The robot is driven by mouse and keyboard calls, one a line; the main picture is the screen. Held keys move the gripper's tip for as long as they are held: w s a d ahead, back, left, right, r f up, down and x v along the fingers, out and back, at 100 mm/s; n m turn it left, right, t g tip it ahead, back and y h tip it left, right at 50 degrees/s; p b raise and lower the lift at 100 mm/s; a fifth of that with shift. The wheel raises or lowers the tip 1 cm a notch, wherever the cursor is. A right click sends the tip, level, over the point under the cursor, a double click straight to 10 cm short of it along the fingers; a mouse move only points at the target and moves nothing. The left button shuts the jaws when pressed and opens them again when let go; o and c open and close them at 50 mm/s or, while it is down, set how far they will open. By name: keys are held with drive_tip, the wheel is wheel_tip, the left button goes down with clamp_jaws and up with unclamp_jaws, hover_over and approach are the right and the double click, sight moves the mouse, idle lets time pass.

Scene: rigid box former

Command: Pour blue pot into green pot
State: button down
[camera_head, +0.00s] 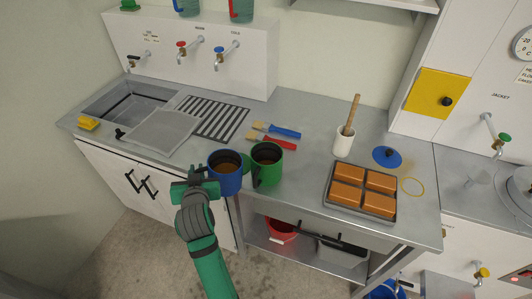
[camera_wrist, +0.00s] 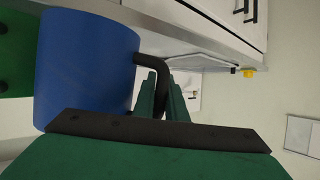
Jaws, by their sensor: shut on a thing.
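The blue pot (camera_head: 227,184) holds something brown and looks about upright, just in front of the counter's front edge. My gripper (camera_head: 197,177) is at its left side. In the wrist view my gripper's fingers (camera_wrist: 163,100) are shut on the dark handle of the blue pot (camera_wrist: 85,70). The green pot (camera_head: 268,174) stands on the counter close to the right of the blue pot, near the front edge, also with brown contents. Part of the green pot (camera_wrist: 14,50) shows at the left edge of the wrist view. Whether the pots touch is unclear.
A tray of orange-brown blocks (camera_head: 362,190), a white cup with a wooden stick (camera_head: 344,142) and a blue lid (camera_head: 387,157) are to the right. Brushes with blue (camera_head: 285,132) and red handles lie behind the green pot. A sink (camera_head: 128,103) is at the left.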

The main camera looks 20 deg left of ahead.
drive_tip(key=w+d+r+m, duration=0.1)
drive_tip(key=r, duration=0.2)
drive_tip(key=w+d+r+m+g+y, duration=0.1)
drive_tip(key=r, duration=0.3)
drive_tip(key=w+d+r+m+g+y, duration=0.1)
drive_tip(key=r, duration=0.2)
drive_tip(key=shift+d+r+p, duration=0.15)
drive_tip(key=shift+r+p, duration=0.2)
drive_tip(key=shift+r, duration=0.05)
drive_tip(key=shift+w+d+r+m, duration=0.15)
drive_tip(key=shift+r+m, duration=0.1)
drive_tip(key=shift+r, duration=0.15)
drive_tip(key=shift+w+d+r+m, duration=0.15)
drive_tip(key=shift+r+m, duration=0.1)
drive_tip(key=shift+r, duration=0.15)
drive_tip(key=shift+g+y+p, duration=0.3)
drive_tip(key=shift+w+d+r+m+p, duration=0.2)
drive_tip(key=shift+w+d+m+p, duration=0.25)
drive_tip(key=shift+w+m, duration=0.05)
drive_tip(key=shift+y, duration=0.3)
drive_tip(key=shift+w+d+r+m+g+y+p, duration=0.2)
drive_tip(key=shift+d+r+m+p, duration=0.1)
drive_tip(key=shift+r, duration=0.2)
drive_tip(key=shift+w+d+r+m+g+y+p, duration=0.1)
drive_tip(key=shift+d+r+m+y+p, duration=0.15)
drive_tip(key=shift+r, duration=0.25)
